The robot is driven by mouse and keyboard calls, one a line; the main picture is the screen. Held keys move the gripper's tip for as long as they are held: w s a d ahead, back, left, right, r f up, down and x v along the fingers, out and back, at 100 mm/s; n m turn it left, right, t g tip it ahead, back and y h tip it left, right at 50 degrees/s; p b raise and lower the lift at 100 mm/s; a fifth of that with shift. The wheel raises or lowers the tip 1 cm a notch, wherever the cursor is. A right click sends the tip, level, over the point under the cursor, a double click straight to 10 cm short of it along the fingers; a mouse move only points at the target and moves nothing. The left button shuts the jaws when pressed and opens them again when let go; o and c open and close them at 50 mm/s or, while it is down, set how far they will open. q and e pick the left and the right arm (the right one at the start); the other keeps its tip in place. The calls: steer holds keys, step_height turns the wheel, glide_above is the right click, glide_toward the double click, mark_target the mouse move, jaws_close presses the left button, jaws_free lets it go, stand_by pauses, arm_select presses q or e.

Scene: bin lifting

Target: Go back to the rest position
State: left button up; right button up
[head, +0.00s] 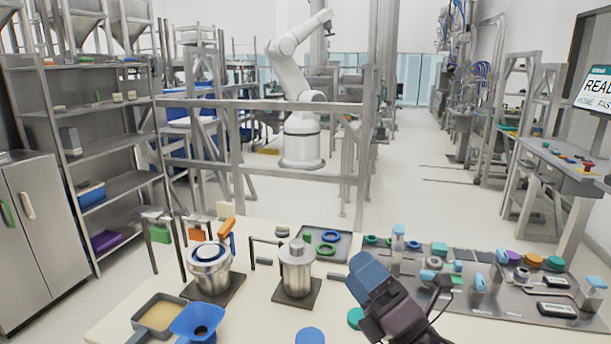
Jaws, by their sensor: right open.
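My right gripper (369,272) reaches in from the bottom of the head view, to the right of centre. Its blue fingers point up and to the left over the cream table (254,325), with the dark gripper body behind them. It is open, and I see nothing held in it. A green round piece (355,318) lies close beside it on the left, partly hidden. My left gripper is not in view.
A metal pot (209,272) and a lidded metal canister (296,265) stand on dark plates left of the gripper. A blue funnel (198,320) and a square pan (158,315) are at front left. A grey board (500,290) with several fittings lies right.

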steer(key=s+d+f+m+g+h, duration=0.2)
steer(key=s+d+f+m+h, duration=0.1)
steer(key=d+f+m+h, duration=0.75)
steer(key=s+d+f+m+g+h, duration=0.25)
steer(key=d+f+m+h, duration=0.4)
steer(key=m, duration=0.65)
steer(key=s+d+f+m+g+y, duration=0.1)
steer(key=s+f+m+g, duration=0.35)
steer(key=s, duration=0.55)
steer(key=s+d+f+m+g, duration=0.1)
steer(key=s+f+m+g, duration=0.3)
steer(key=s, duration=0.6)
arm_select(q)
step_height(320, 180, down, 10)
steer(key=b, duration=1)
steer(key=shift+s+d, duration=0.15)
arm_select(e)
steer(key=w+f+t, duration=0.3)
steer(key=f, duration=0.8)
steer(key=w+f+n+t, duration=0.1)
steer(key=w+f+t, duration=0.2)
steer(key=f, duration=0.8)
steer(key=shift+w+f+n+y, duration=0.3)
steer(key=shift+w+y, duration=0.1)
steer(key=shift+w, duration=0.3)
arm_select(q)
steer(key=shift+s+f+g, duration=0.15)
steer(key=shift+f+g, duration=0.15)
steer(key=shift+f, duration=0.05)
